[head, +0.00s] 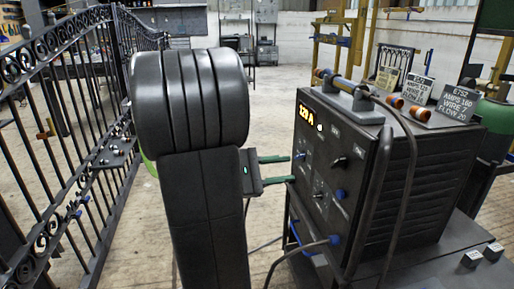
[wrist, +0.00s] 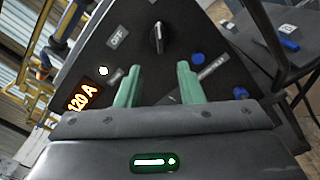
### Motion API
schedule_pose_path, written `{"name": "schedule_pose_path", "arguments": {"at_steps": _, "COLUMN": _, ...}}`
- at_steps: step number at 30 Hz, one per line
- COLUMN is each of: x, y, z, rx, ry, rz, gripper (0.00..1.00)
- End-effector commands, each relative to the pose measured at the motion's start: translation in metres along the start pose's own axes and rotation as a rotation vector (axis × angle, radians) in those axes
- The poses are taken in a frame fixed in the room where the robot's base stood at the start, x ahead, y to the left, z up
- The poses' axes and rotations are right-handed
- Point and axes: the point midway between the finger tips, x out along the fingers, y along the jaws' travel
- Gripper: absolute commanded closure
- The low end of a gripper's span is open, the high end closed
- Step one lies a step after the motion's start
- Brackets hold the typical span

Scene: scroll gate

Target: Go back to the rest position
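My gripper (head: 292,169) has two green fingers and sits just left of the front panel of a dark welding machine (head: 335,175). In the wrist view my gripper (wrist: 159,70) is open, with nothing between its fingers. The fingers point at the panel, near a black knob (wrist: 158,37); whether they touch the panel cannot be told. The lit display (head: 306,113) reads 120 A, and a white light (wrist: 103,71) glows beside it. My dark arm fills the middle of the head view and hides what is behind it.
A black scroll gate (head: 75,130) stands along the left. On the machine are a torch-like tool (head: 350,87) and several cards; the front card (head: 456,103) reads AMPS 160, WIRE 7, FLOW 20. Cables hang from the machine. Two small blocks (head: 482,254) lie at lower right. Open floor lies behind.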

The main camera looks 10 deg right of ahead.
Motion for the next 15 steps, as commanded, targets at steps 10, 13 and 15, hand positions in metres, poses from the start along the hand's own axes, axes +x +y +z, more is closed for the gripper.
{"name": "schedule_pose_path", "arguments": {"at_steps": 10, "x": 0.039, "y": -0.002, "z": 0.000, "rx": 0.001, "ry": -0.004, "rz": -0.005, "gripper": 0.66}}
{"name": "schedule_pose_path", "arguments": {"at_steps": 13, "x": 0.052, "y": -0.002, "z": 0.000, "rx": 0.001, "ry": -0.004, "rz": -0.004, "gripper": 0.66}}
{"name": "schedule_pose_path", "arguments": {"at_steps": 15, "x": 0.061, "y": -0.001, "z": 0.000, "rx": 0.001, "ry": -0.003, "rz": -0.004, "gripper": 0.66}}
